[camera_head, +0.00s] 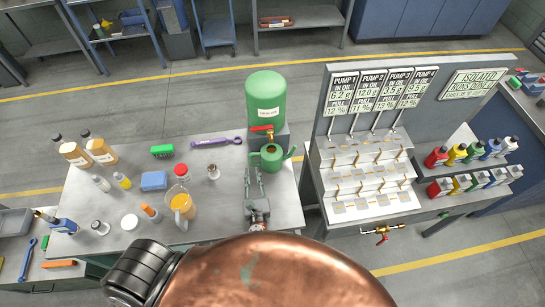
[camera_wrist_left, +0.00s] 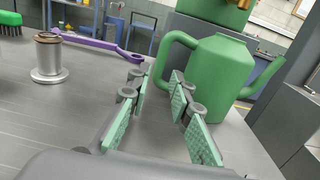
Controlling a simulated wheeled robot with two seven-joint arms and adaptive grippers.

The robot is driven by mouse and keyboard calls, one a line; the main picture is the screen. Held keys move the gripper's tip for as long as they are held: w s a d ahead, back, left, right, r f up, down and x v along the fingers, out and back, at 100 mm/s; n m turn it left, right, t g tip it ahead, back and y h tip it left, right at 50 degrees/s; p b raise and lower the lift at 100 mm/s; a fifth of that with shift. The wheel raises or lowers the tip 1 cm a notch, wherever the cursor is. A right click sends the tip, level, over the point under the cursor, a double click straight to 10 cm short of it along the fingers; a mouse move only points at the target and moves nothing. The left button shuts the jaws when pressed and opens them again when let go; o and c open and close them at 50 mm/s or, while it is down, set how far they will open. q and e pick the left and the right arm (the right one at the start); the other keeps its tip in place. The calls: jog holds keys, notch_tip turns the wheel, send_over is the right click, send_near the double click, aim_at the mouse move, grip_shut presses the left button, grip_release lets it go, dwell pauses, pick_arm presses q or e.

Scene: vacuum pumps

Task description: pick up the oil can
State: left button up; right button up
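The green oil can (camera_head: 271,157) stands upright on the grey workbench, below the red tap of the green tank. In the left wrist view the oil can (camera_wrist_left: 218,75) shows its loop handle at left and its spout pointing right. My left gripper (camera_head: 254,171) is low over the bench, just in front of the can. Its padded fingers (camera_wrist_left: 157,78) are apart with nothing between them, and the can's handle is beyond the tips. My right gripper is not in view.
The green tank (camera_head: 265,98) stands right behind the can. A jug (camera_head: 181,205), bottles and a blue sponge (camera_head: 153,181) fill the bench's left. The pump stand (camera_head: 363,165) is at right.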

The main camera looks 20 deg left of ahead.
aim_at(251, 161)
pick_arm(q)
jog(key=x, duration=0.1)
jog(key=p+x, duration=0.1)
jog(key=x, duration=0.3)
jog(key=shift+w+a+r+p, duration=0.1)
jog(key=shift+w+r+p, duration=0.1)
jog(key=shift+r+p, duration=0.15)
jog(key=shift+w+a+f, duration=0.2)
jog(key=shift+w+a, duration=0.05)
jog(key=shift+c, duration=0.2)
jog(key=c, duration=0.5)
jog(key=shift+d, duration=0.1)
grip_shut()
jog(key=shift+r, duration=0.15)
